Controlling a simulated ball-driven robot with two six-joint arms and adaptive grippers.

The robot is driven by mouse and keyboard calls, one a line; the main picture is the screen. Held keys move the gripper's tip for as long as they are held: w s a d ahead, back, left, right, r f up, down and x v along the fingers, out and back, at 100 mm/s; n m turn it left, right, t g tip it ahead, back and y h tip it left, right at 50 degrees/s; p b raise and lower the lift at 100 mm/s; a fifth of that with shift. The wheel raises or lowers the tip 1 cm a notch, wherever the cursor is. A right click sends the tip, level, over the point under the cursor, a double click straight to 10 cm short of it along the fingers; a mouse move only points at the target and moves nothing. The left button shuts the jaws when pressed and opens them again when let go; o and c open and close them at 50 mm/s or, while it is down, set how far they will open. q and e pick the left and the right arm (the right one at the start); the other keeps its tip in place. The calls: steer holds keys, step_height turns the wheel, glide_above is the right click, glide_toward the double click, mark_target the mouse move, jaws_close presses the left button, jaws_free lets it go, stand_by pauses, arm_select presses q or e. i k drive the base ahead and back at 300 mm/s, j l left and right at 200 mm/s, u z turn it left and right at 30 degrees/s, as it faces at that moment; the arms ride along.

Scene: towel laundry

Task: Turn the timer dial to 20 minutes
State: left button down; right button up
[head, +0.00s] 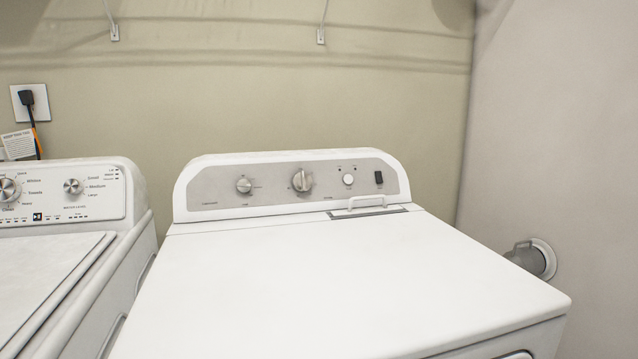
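The dryer's control panel (220,204) stands at the back of the white dryer (340,285). A large silver dial (302,180) sits near the middle of the panel, with its ridge close to upright. A smaller round knob (243,185) is to its left, and a small white button (348,179) is to its right. The markings are too small to read, so I cannot tell which dial is the timer or its setting. Neither of my grippers is in view.
A white handle (366,201) lies on the dryer top below the panel. A washer (45,260) with two knobs stands at the left. A vent pipe (528,259) comes out of the right wall. The dryer top is otherwise clear.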

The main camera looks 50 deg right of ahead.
mark_target(302, 181)
steer(key=z, duration=1.5)
steer(key=j+u, duration=0.3)
